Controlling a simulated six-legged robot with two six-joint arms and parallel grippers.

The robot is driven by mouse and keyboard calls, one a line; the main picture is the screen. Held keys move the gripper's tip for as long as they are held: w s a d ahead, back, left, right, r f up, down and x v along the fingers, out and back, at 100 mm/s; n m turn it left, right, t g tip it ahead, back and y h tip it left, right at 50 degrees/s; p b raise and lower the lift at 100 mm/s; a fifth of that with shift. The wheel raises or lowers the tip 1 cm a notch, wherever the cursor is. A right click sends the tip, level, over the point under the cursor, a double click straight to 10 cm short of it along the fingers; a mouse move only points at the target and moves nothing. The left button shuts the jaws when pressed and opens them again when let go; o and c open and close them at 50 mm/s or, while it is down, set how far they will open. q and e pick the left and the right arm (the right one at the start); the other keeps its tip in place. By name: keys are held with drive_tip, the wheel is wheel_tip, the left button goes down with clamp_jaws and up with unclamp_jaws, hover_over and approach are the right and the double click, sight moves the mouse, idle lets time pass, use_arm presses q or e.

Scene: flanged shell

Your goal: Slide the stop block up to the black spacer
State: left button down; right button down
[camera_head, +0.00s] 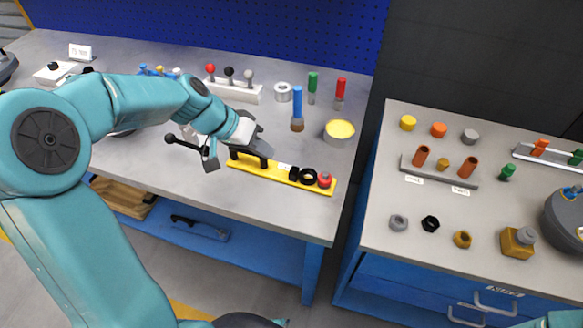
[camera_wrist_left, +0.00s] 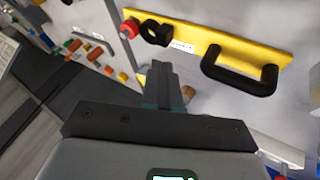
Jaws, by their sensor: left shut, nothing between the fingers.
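A yellow rail (camera_head: 265,172) lies near the front edge of the left bench, with a black handle (camera_head: 250,160) at its left part. Right of a white label, a small black block (camera_head: 294,173), which looks like the stop block, sits close to a black ring (camera_head: 308,176), likely the spacer. A red knob (camera_head: 325,180) is at the rail's right end. The wrist view shows the block (camera_wrist_left: 161,35), ring (camera_wrist_left: 148,30) and handle (camera_wrist_left: 240,72). My left gripper (camera_head: 262,143) is shut and empty, by the rail; its fingers (camera_wrist_left: 160,78) point toward the rail's edge. My right gripper is out of view.
Behind the rail stand a yellow-topped can (camera_head: 339,132), a blue-handled tool (camera_head: 297,108) and a metal ring (camera_head: 283,92). A black-ended lever (camera_head: 185,143) is left of my gripper. A second bench (camera_head: 380,235) with loose parts stands right, across a gap.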

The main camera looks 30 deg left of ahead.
sight(290, 171)
use_arm(q)
drive_tip(key=shift+n, duration=0.3)
drive_tip(key=w+f, duration=0.1)
drive_tip(key=f, duration=0.1)
drive_tip(key=w+d+f, duration=0.1)
drive_tip(key=f, duration=0.2)
drive_tip(key=w+f, duration=0.1)
drive_tip(key=f, duration=0.2)
drive_tip(key=shift+w+d+f, duration=0.15)
drive_tip(key=shift+d, duration=0.15)
drive_tip(key=shift+w+d+f+b, duration=0.15)
drive_tip(key=shift+d+f+b, duration=0.2)
drive_tip(key=shift+b, duration=0.5)
drive_tip(key=shift+d+r, duration=0.2)
drive_tip(key=shift+d, duration=0.05)
drive_tip(key=shift+r, duration=0.1)
